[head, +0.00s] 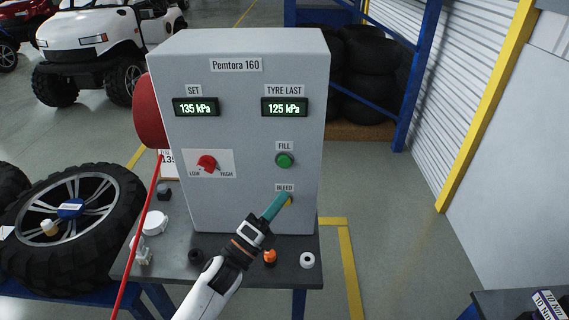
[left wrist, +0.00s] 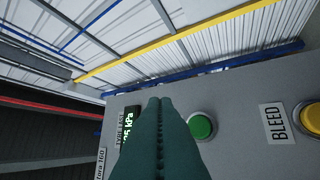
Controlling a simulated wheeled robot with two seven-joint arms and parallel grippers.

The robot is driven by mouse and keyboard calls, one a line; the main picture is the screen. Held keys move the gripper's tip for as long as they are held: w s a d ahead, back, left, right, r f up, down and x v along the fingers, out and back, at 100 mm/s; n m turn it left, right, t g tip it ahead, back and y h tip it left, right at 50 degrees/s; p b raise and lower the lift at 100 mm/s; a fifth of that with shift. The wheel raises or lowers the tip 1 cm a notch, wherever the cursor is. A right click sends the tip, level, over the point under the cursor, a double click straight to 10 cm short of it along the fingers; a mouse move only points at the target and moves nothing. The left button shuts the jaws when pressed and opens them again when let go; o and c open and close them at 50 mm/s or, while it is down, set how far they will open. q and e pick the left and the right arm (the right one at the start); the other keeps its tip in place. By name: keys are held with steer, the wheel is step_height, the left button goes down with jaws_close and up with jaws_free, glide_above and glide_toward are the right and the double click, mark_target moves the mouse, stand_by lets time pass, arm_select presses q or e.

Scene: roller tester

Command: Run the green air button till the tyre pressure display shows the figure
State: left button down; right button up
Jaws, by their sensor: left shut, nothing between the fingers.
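The grey Pemtora 160 cabinet (head: 240,135) has a SET display (head: 196,107) reading 135 kPa and a TYRE LAST display (head: 285,107) reading 125 kPa. The green FILL button (head: 285,160) is uncovered; it also shows in the left wrist view (left wrist: 201,126). The yellow BLEED button (head: 289,198) is partly hidden behind my left gripper (head: 282,204); it shows at the right edge of the left wrist view (left wrist: 311,116). My left gripper is shut and empty, its teal fingers in front of the panel, apart from the green button. My right gripper is not in view.
A red LOW/HIGH knob (head: 207,163) is on the panel. A red hose (head: 138,235) hangs at the left from a red reel (head: 150,112). A wheel (head: 75,215) lies at the left. Small caps and fittings lie on the bench (head: 225,272).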

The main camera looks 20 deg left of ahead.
arm_select(q)
steer(key=b, duration=0.2)
glide_toward(289, 161)
steer(key=w+d+r, duration=0.2)
steer(key=d, duration=0.1)
steer(key=shift+w+a+r+b, duration=0.1)
steer(key=shift+w+b, duration=0.1)
steer(key=shift+w, duration=0.25)
steer(key=shift+w+a+r+b, duration=0.1)
steer(key=shift+w+b, duration=0.05)
steer(key=shift+w, duration=0.35)
steer(key=shift+d, duration=0.1)
steer(key=shift+w, duration=0.1)
stand_by(1.2)
steer(key=shift+w+b, duration=0.3)
steer(key=shift+w+a+b, duration=0.25)
steer(key=shift+w+b, duration=0.05)
steer(key=shift+w, duration=0.1)
stand_by(0.6)
steer(key=shift+s+r, duration=0.1)
steer(key=shift+s, duration=0.05)
stand_by(0.8)
steer(key=shift+s+d, duration=0.2)
steer(key=shift+s, duration=0.5)
